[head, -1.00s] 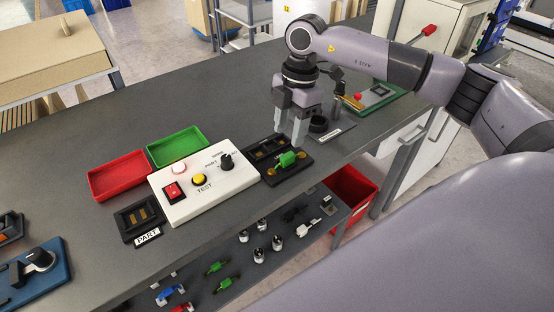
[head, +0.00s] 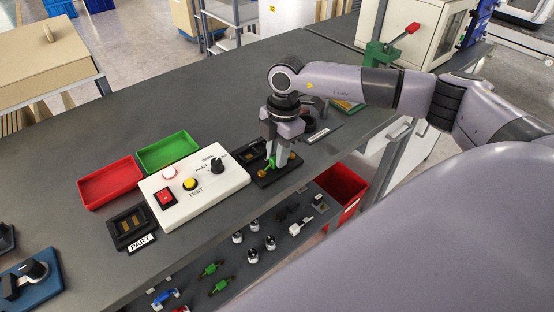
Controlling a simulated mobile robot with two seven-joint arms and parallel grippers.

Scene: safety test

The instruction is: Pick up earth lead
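The earth lead, which I take to be the small green piece with brass-coloured ends (head: 270,163), lies in the black holder (head: 266,182) at the right of the white test box. My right gripper (head: 275,158) points down onto it, with its fingertips at the green body and hiding part of it. I cannot tell whether the fingers are closed on it. My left gripper is out of view.
The white test box (head: 225,186) with buttons and a knob stands just left of the holder. Red (head: 111,182) and green (head: 168,152) trays lie behind it. A lower shelf holds several small parts, including green pieces (head: 220,286). A red bin (head: 342,190) stands below the bench.

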